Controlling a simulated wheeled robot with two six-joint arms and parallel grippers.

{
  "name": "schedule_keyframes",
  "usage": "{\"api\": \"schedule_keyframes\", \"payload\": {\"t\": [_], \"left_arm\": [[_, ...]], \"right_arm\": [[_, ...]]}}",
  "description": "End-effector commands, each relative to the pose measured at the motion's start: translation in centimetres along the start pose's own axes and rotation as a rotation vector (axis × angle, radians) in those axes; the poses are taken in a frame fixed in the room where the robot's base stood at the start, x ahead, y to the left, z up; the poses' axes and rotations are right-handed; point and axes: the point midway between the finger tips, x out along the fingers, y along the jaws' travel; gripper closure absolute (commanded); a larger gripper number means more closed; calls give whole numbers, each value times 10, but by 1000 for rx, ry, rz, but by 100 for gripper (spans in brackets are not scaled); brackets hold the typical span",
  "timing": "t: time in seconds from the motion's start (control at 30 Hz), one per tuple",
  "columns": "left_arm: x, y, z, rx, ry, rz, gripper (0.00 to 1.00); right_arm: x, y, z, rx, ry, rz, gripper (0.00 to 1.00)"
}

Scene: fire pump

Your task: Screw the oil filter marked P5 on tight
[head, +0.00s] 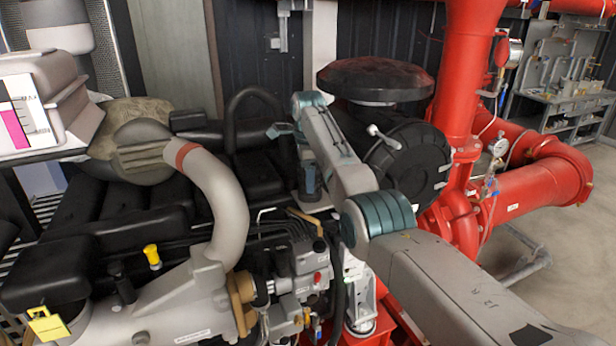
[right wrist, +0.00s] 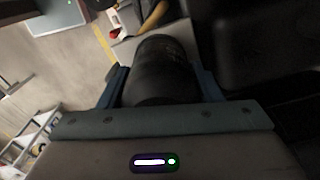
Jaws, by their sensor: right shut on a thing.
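My right gripper (head: 309,178) reaches down among the dark parts behind the engine in the head view, small and partly hidden by its own arm. In the right wrist view the right gripper (right wrist: 163,84) is shut on a black cylinder, the oil filter (right wrist: 160,68), with one blue finger on each side. No P5 mark can be read on it. My left gripper is not in view.
A grey curved pipe (head: 222,198) and black engine covers (head: 75,265) lie left of my arm. A large black round housing (head: 410,160) and red pipes (head: 530,185) stand to the right. A workbench (head: 575,90) is at the far right, with open floor before it.

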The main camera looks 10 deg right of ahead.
Motion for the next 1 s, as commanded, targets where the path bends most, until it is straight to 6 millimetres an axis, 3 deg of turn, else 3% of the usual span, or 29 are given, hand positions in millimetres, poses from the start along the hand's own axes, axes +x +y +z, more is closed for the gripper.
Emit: {"api": "schedule_keyframes", "payload": {"t": [0.2, 0.23, 0.33, 1.0], "left_arm": [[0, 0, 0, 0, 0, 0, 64], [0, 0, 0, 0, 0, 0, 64], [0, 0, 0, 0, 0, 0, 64], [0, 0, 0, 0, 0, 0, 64]], "right_arm": [[-3, -1, -1, 127, 0, -3, 85], [-3, -1, -1, 125, 0, -3, 35], [-3, -1, -1, 123, 0, -3, 16], [0, -1, 0, 120, 0, 0, 15]]}}
